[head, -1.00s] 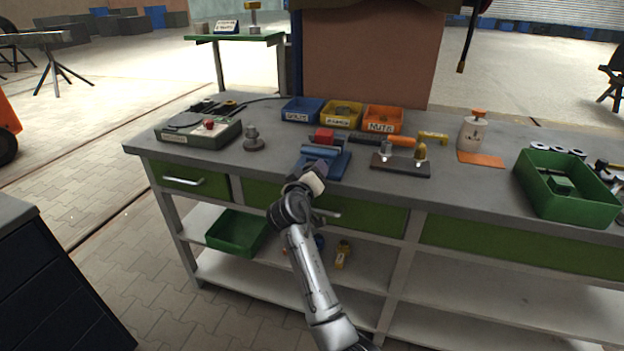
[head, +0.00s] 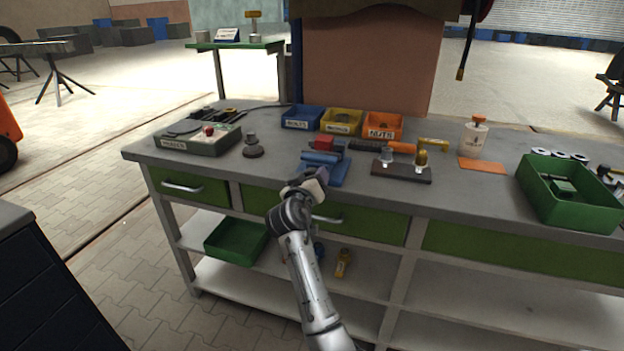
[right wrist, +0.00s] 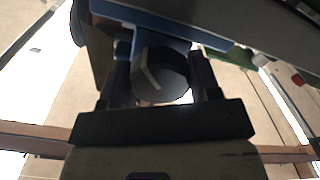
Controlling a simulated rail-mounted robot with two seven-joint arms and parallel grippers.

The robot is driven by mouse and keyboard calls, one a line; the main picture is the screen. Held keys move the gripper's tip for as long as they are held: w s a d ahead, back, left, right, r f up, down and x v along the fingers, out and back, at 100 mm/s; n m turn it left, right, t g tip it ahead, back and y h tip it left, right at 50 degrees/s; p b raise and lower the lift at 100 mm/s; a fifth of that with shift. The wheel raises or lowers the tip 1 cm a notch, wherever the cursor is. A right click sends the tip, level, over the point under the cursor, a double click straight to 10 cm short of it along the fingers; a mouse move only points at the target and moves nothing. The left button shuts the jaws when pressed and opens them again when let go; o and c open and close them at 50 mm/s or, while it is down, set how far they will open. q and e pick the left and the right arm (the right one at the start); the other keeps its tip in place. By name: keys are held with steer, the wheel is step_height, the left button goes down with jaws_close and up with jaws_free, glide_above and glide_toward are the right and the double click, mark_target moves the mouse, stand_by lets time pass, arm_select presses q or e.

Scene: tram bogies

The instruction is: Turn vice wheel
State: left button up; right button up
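The blue vice (head: 328,168) with a red block at its back stands at the front edge of the grey workbench. My right gripper (head: 312,184) is at the vice's front, below its jaws. In the right wrist view, a dark round wheel (right wrist: 165,76) with a pale bar across its face lies between the two fingers of my right gripper (right wrist: 161,75). The fingers stand apart, one on each side of the wheel, very close to its rim. I cannot tell whether they press on it. In the head view the gripper hides the wheel. My left gripper is out of view.
A dark grey stand (head: 252,148) and a gauge box (head: 200,138) are left of the vice. Blue, yellow and orange bins (head: 382,127) stand behind it. A dark board (head: 402,173) with small fittings is close on the right, and a green crate (head: 568,205) farther right.

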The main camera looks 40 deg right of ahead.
steer(key=o, duration=0.4)
steer(key=shift+a, duration=0.1)
steer(key=shift+s+a, duration=0.15)
steer(key=shift+p+v, duration=2)
steer(key=shift+v, duration=4.65)
